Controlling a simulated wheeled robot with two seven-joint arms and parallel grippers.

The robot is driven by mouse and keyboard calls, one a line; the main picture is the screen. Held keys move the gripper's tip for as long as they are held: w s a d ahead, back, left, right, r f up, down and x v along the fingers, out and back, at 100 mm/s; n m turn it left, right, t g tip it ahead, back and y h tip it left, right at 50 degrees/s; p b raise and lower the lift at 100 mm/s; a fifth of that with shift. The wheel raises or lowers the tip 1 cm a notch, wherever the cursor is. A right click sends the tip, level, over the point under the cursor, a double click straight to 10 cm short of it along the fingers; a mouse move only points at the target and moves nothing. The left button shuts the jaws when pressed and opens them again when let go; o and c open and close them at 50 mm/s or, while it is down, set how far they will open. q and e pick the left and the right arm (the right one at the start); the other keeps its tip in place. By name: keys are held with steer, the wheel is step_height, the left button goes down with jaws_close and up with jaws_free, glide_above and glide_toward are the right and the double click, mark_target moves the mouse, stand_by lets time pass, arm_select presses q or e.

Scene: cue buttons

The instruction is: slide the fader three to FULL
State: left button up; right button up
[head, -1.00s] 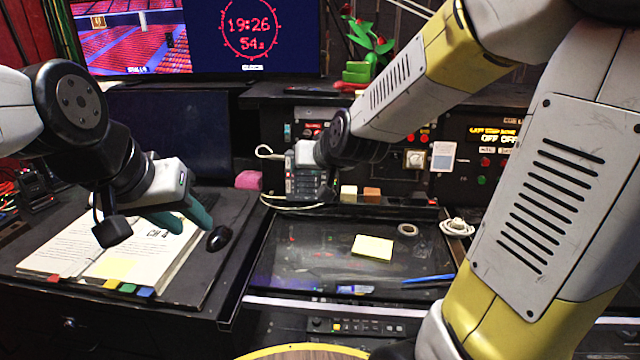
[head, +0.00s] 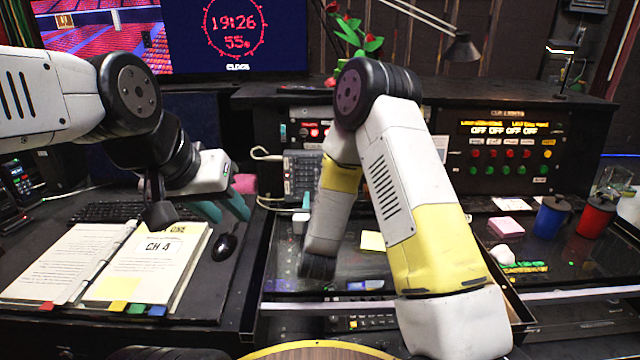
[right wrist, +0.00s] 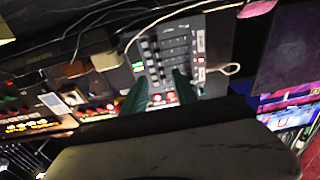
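The grey fader panel (head: 302,176) stands upright at the back of the desk, left of my right forearm. It also shows in the right wrist view (right wrist: 168,48), tilted, with several slider rows and small labels. I cannot read which fader is three or its setting. My right gripper (right wrist: 160,83) is open and empty, its two green fingers apart and pointing toward the panel's near end. Contact cannot be made out. My left gripper (head: 222,208) is open and empty above the desk, right of the open book.
An open book (head: 145,262) and a black mouse (head: 224,246) lie on the left. The cue light box (head: 505,150) stands at the back right. Blue (head: 551,218) and red (head: 596,217) cups stand at the right. A white cable (head: 265,154) loops beside the panel.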

mark_target(316, 177)
steer(key=w, duration=0.7)
steer(key=shift+w, duration=0.2)
jaws_close()
stand_by(1.2)
